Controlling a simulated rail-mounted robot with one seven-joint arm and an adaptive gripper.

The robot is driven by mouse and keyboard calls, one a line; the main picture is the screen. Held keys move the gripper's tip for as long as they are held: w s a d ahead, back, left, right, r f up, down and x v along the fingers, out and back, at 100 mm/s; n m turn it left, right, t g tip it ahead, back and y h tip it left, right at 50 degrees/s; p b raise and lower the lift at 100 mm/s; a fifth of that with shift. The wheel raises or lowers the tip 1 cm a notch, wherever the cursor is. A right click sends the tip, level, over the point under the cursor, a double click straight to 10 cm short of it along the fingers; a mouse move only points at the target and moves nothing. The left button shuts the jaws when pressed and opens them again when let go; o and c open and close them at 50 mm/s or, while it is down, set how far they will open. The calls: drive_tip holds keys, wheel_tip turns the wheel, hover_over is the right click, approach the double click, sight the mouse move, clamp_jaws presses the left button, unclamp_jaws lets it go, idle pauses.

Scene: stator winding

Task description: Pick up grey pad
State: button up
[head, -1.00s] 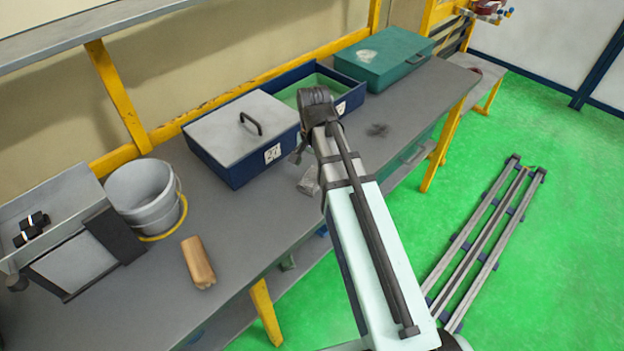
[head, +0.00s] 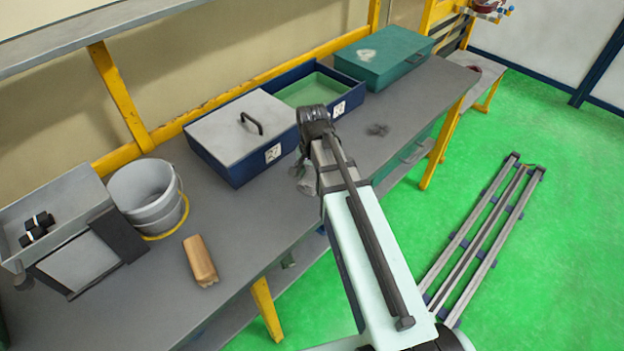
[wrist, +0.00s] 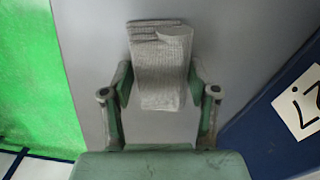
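The grey pad (wrist: 162,68) is a ribbed, light grey, folded piece in the upper middle of the wrist view, above the grey bench top. It also shows in the head view (head: 308,187), small and partly covered by my gripper. My gripper (wrist: 160,84) has its two green fingers spread, one on each side of the pad. The pad lies between the fingertips, close to both. I cannot tell whether the fingertips touch it. In the head view my gripper (head: 301,172) is low over the bench's front part, mostly hidden by my arm.
A blue box with a grey handled lid (head: 243,127) stands just left of my gripper, and an open blue tray (head: 347,101) behind it. A green case (head: 383,57), bucket (head: 146,197) and tan block (head: 199,261) are also on the bench (head: 237,215). The bench's front edge is close.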

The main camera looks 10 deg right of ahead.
sight(312, 176)
idle(0.4)
wheel_tip(312, 176, up, 20)
drive_tip(key=b, duration=0.3)
idle(0.4)
